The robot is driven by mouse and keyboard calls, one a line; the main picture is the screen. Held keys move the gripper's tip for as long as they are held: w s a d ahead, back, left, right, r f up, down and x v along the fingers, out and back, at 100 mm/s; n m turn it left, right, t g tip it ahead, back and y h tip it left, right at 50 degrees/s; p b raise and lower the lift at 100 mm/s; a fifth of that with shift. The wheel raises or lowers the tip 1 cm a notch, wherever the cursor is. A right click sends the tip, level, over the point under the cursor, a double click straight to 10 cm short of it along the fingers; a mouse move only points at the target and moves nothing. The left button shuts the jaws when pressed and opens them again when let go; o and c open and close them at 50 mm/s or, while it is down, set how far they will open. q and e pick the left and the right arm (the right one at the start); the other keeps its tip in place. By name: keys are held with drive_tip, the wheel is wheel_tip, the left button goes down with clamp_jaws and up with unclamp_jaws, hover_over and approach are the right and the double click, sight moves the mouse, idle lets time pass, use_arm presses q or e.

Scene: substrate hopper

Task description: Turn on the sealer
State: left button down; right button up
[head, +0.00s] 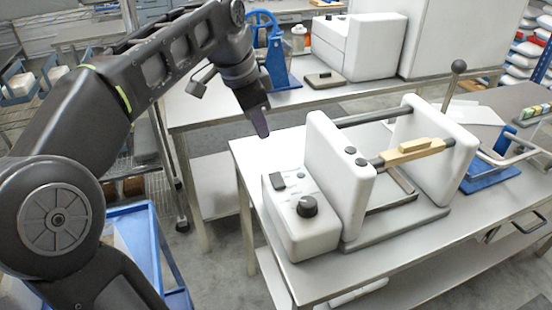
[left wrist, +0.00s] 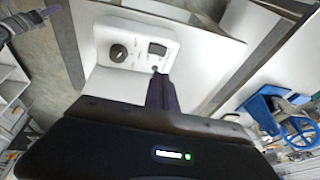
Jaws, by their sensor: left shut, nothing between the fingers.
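The sealer (head: 340,175) stands on a steel table, a white machine with two upright white plates and a wooden-gripped bar between them. Its control box (head: 312,233) at the front left carries a black round knob (head: 307,206) and a dark rocker switch (head: 278,182). In the left wrist view the knob (left wrist: 118,53) and the switch (left wrist: 157,48) show beyond my fingertips. My left gripper (head: 262,132) is shut and empty, pointing down above and behind the control box, apart from it in the head view. In the left wrist view its fingers (left wrist: 160,78) lie just below the switch in the picture; contact cannot be told. My right gripper is not in view.
The steel table (head: 262,150) has a bare strip left of the sealer. Behind stands another table with a blue press (head: 275,55) and a white machine (head: 362,45). A blue cart (head: 140,240) stands at lower left.

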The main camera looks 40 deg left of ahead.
use_arm(q)
drive_tip(key=shift+w+f, duration=0.1)
hover_over(271, 176)
drive_tip(key=s+d, duration=0.1)
wheel_tip(271, 176, down, 9)
drive_tip(key=shift+d+f, duration=0.1)
drive_tip(key=shift+f, duration=0.05)
drive_tip(key=shift+w+a+f+p, duration=0.15)
drive_tip(key=shift+a+f, duration=0.05)
drive_tip(key=shift+f, duration=0.45)
drive_tip(key=shift+w+a+f+p, duration=0.15)
drive_tip(key=shift+w+a+f, duration=0.1)
drive_tip(key=shift+f, duration=0.4)
drive_tip(key=shift+w+a+f+p, duration=0.1)
drive_tip(key=shift+a+f+p, duration=0.1)
drive_tip(key=shift+f, duration=0.45)
